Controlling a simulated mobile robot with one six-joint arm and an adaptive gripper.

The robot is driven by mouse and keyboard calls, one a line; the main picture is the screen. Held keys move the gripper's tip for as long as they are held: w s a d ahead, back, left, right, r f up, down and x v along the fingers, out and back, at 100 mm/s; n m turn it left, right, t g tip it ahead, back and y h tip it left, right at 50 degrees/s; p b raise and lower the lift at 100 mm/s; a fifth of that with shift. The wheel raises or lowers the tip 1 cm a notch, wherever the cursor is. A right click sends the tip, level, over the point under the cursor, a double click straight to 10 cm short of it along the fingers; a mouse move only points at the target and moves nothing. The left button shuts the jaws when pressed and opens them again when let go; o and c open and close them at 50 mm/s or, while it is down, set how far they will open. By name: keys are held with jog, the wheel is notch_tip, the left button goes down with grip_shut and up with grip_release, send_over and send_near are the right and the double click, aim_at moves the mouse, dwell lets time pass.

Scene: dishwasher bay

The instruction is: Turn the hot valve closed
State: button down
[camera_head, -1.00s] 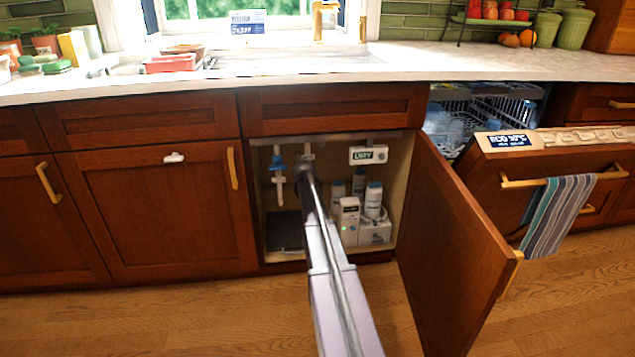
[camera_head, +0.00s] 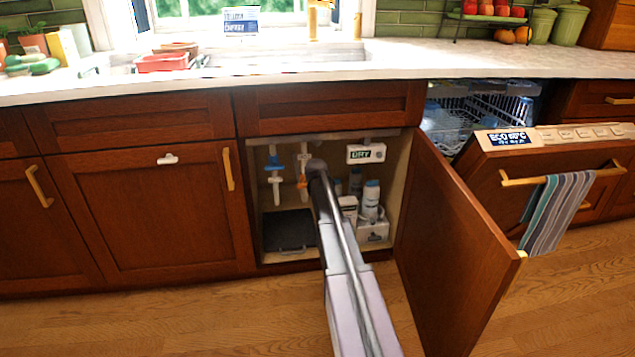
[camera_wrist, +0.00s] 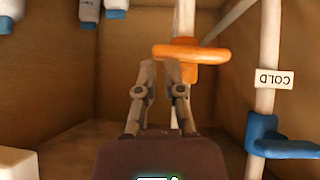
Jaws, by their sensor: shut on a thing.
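The hot valve has an orange handle (camera_head: 302,188) on a pale pipe inside the open sink cabinet. In the wrist view the orange handle (camera_wrist: 190,52) lies crosswise to its pipe. My gripper (camera_wrist: 160,70) has its two fingertips at the left end of this handle and is shut on it. The exact contact is partly hard to see. In the head view my arm hides the fingers. The blue cold valve (camera_head: 273,167) is on the pipe to the left. In the wrist view its blue handle (camera_wrist: 275,140) is at the right, beside an upside-down COLD label (camera_wrist: 273,78).
The open cabinet door (camera_head: 455,245) stands to the right of my arm. Bottles (camera_head: 370,200) and a box stand at the cabinet's right. A dark mat or tray (camera_head: 289,231) lies on its floor. The dishwasher door (camera_head: 550,180) hangs open farther right.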

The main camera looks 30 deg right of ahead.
jog(key=shift+s+a+f, duration=0.25)
jog(key=shift+r, duration=0.2)
dwell(0.3)
jog(key=s+a+r+p, duration=0.2)
jog(key=s+r+p, duration=0.4)
jog(key=r+p, duration=0.5)
dwell(0.6)
jog(key=shift+s, duration=0.1)
dwell(0.4)
